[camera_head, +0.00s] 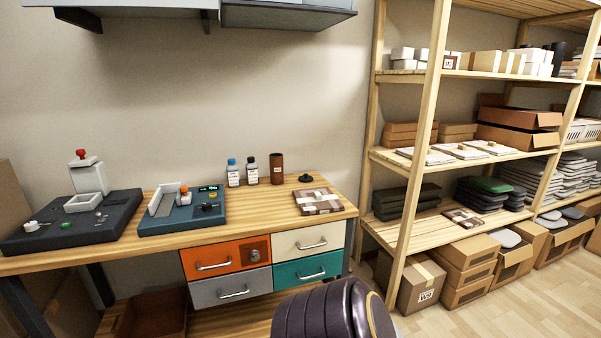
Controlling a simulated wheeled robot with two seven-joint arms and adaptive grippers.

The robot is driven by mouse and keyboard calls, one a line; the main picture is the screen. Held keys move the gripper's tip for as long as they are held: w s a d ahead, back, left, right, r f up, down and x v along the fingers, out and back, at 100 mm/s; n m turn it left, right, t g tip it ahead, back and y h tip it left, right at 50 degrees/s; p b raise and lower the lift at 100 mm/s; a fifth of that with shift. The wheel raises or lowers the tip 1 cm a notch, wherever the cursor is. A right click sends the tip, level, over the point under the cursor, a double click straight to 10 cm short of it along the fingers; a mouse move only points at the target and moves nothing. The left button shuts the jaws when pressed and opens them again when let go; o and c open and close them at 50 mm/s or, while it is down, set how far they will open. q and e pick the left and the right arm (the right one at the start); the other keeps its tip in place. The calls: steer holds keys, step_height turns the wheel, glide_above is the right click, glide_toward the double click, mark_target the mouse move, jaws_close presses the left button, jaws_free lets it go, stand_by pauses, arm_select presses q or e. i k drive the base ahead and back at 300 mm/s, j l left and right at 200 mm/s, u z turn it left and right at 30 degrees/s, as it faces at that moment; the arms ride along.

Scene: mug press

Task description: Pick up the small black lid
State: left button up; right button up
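The small black lid (305,178) lies on the wooden workbench (262,212), near its back right part. It is a low dark disc with a small raised knob. It sits behind the flat brown package and to the right of the brown cylinder. Nothing touches it from above. Neither of my grippers shows in the head view, so I cannot see whether they are open or shut. A dark rounded link of my arm shows at the bottom edge, in front of the bench.
A brown cylinder (277,168), two bottles (233,173) (252,170) and a brown package with pale bands (318,201) surround the lid. A teal press station (183,221) and a dark station (75,234) stand left. Wooden shelving (408,190) rises at the right. Bare wood lies front-centre.

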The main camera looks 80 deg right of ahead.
mark_target(306, 178)
steer(key=z, duration=2.4)
